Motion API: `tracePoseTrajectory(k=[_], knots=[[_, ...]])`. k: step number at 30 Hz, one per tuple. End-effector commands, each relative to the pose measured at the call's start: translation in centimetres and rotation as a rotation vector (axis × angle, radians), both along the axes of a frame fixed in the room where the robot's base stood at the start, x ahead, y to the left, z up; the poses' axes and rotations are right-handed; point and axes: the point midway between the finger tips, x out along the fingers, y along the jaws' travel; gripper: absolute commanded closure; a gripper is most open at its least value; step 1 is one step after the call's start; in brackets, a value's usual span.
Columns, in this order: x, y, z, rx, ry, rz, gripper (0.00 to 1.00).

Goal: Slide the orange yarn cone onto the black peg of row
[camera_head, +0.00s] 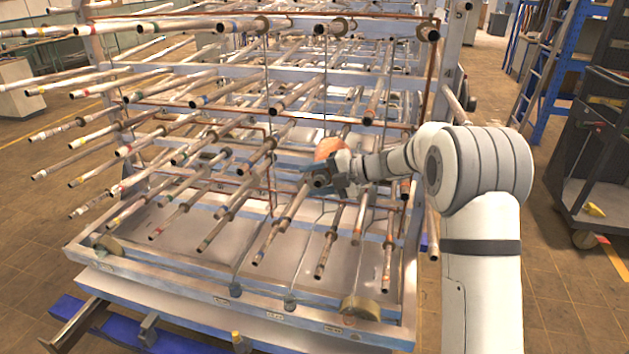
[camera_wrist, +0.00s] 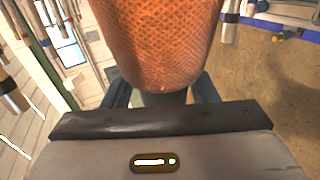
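I cannot tell which one is the named black peg. The cone looks apart from any peg tip.
The rack's lower metal frame (camera_head: 215,296) runs across the front. Pegs crowd the space left of and below my gripper, and some show at both sides of the wrist view. A dark cart (camera_head: 590,170) and blue ladder rack (camera_head: 550,70) stand right, with open floor between.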

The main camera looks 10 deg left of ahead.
Motion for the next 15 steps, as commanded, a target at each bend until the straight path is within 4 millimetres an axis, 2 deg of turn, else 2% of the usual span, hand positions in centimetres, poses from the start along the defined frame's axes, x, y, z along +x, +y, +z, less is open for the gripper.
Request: tracePoseTrajectory(k=[3,10,15], knots=[[0.0,0.0,0.0,0.000,0.001,0.000,0.38],[0.0,-0.1,-0.2,-0.002,0.003,0.000,0.38],[-0.1,-1.8,0.3,-0.001,0.000,-0.003,0.38]])
